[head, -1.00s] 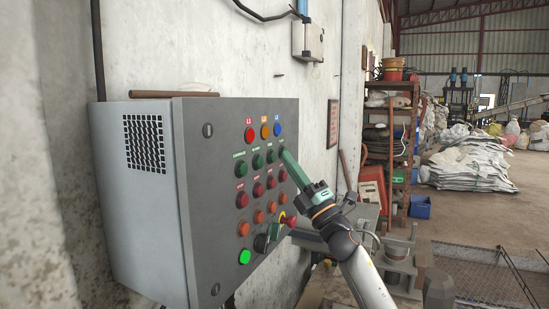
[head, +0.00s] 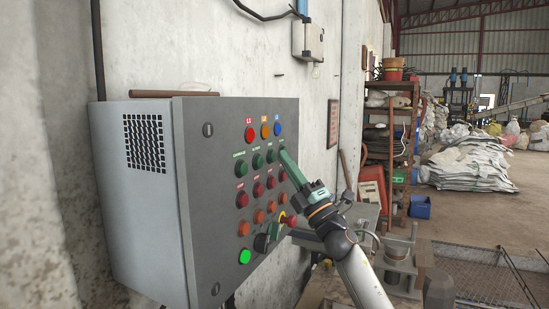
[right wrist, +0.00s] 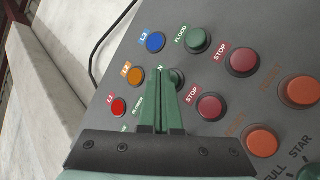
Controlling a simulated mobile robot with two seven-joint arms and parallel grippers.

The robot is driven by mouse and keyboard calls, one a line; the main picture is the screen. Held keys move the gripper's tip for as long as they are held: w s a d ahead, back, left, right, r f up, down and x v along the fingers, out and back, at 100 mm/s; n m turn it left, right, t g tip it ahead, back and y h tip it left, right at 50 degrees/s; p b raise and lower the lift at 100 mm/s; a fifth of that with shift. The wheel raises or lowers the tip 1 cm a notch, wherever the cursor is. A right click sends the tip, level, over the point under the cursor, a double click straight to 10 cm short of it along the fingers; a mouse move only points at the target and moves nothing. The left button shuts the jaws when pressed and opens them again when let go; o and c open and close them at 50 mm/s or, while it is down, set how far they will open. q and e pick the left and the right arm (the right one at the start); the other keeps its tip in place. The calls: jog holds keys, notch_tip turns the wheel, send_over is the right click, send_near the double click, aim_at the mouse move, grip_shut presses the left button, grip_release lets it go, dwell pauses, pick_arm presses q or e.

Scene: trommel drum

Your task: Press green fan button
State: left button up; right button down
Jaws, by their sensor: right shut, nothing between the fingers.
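The grey control panel (head: 235,125) carries a row of green buttons below its red, amber and blue lamps. The green button that appears to be the fan one (right wrist: 179,77) is partly hidden by my fingers in the right wrist view; its label shows only a final "N". It seems to show in the head view (head: 272,156) too. My right gripper (head: 283,153) is shut and empty, with its green fingers pointing at the panel's upper right. In the right wrist view its fingertips (right wrist: 162,72) overlap the label beside this button. I cannot tell whether they touch. My left gripper is out of view.
The green flood button (right wrist: 199,40) and red stop buttons (right wrist: 211,106) are close by. A red emergency knob (head: 291,221) sticks out below my gripper. A metal shelf (head: 391,135) and white sacks (head: 470,165) stand farther right.

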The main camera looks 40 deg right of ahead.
jog(key=shift+w, duration=0.1)
dwell(0.4)
jog(key=shift+w+a, duration=0.2)
jog(key=shift+w, duration=0.15)
dwell(0.3)
jog(key=shift+s, duration=0.1)
jog(key=shift+s+d, duration=0.4)
jog(key=shift+s, duration=0.3)
jog(key=s, duration=0.1)
jog(key=s+d, duration=0.1)
jog(key=s, duration=0.1)
jog(key=s+d, duration=0.1)
jog(key=shift+s+d, duration=0.15)
jog(key=shift+s, duration=0.1)
dwell(0.3)
dwell(0.8)
